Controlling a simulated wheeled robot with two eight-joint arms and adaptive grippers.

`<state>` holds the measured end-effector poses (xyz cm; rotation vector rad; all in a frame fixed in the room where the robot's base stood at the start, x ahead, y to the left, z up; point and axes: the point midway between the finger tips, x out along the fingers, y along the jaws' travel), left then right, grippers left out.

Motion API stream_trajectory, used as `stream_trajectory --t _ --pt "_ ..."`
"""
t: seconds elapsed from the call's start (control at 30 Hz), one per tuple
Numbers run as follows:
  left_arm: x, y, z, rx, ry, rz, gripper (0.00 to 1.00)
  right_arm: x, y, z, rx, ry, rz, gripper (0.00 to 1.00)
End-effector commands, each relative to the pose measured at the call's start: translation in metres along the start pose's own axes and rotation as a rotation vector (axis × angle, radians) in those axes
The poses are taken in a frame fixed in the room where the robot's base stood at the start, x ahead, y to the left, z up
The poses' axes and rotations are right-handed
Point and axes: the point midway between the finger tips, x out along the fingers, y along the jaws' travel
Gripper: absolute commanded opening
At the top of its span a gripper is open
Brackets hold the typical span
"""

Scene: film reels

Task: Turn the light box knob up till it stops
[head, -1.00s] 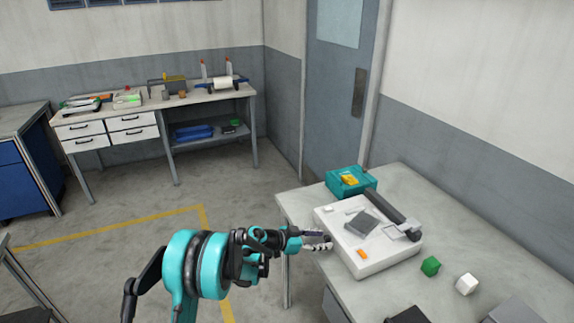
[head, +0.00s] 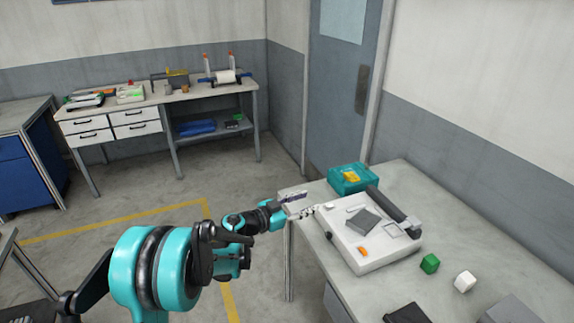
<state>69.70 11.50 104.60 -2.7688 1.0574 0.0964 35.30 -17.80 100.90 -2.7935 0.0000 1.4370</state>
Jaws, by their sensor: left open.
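The light box (head: 368,259) is a white, flat box on the right-hand table. A small dark knob (head: 329,236) shows on its left side, facing my arm. My left gripper (head: 304,204) is open and empty at the table's left edge. Its fingers are spread, up and to the left of the knob and apart from it. My right gripper is not in view.
On the light box lie a dark grey square (head: 363,221) and an orange piece (head: 363,251). A teal bin (head: 351,179) stands behind it. A green block (head: 430,263) and a white block (head: 464,282) lie to its right.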

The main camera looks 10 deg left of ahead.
Motion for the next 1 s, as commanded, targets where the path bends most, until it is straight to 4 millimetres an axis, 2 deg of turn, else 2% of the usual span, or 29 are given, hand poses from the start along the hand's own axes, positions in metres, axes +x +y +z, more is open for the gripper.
stream_trajectory --t 0.3,0.6,0.8,1.0 --pt "-0.016 -0.021 -0.062 0.034 0.102 -0.169 0.44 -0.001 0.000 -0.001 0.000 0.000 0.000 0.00" --pt "-0.044 -0.042 -0.110 0.043 0.159 -0.355 0.44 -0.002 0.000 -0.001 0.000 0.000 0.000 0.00" --pt "-0.058 -0.050 -0.125 0.038 0.168 -0.434 0.44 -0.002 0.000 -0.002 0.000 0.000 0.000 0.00" --pt "-0.062 -0.052 -0.128 0.036 0.168 -0.457 0.44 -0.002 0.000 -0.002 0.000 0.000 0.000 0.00"
